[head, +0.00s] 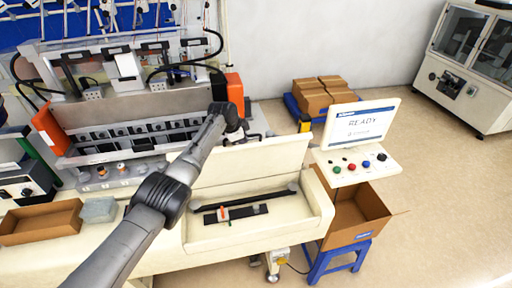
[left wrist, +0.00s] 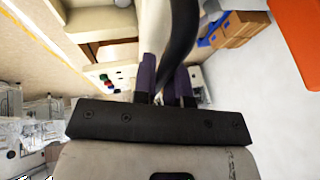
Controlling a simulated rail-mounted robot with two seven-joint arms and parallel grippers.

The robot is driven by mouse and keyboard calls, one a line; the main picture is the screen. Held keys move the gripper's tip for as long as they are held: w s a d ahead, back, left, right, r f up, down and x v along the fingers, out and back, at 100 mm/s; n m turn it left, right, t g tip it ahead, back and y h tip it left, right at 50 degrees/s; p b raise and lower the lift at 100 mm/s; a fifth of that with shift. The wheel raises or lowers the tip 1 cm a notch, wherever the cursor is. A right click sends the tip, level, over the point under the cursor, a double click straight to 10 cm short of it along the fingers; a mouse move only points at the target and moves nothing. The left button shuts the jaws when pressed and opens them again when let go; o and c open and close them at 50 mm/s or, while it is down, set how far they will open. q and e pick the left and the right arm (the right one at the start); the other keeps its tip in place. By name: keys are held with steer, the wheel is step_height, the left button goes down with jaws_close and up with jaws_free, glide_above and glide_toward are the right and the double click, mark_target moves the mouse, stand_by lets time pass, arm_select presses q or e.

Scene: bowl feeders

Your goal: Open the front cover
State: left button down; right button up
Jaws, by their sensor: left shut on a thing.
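The front cover (head: 262,160) is a cream panel standing steeply raised behind an open cream bay in the head view. In the bay lie a black bar and a black strip (head: 240,214) with an orange piece. My left gripper (head: 237,134) is at the cover's upper edge, left of its middle. In the left wrist view, the left gripper (left wrist: 165,70) is shut on a dark curved handle (left wrist: 180,38) beside a cream surface. My own arm hides part of the cover's left side and the handle in the head view. My right gripper is not in view.
A monitor reading READY (head: 358,125) and a button panel (head: 358,166) stand right of the bay. A cardboard box (head: 352,214) sits on a blue stool below them. The bowl feeder machine stands behind the cover. An open brown tray (head: 42,219) is at left.

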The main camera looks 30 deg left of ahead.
arm_select(q)
steer(key=shift+w+a+f, duration=0.1)
steer(key=shift+w+a, duration=0.1)
stand_by(0.3)
steer(key=c, duration=1.2)
jaws_free()
steer(key=shift+c, duration=0.2)
steer(key=shift+o, duration=0.3)
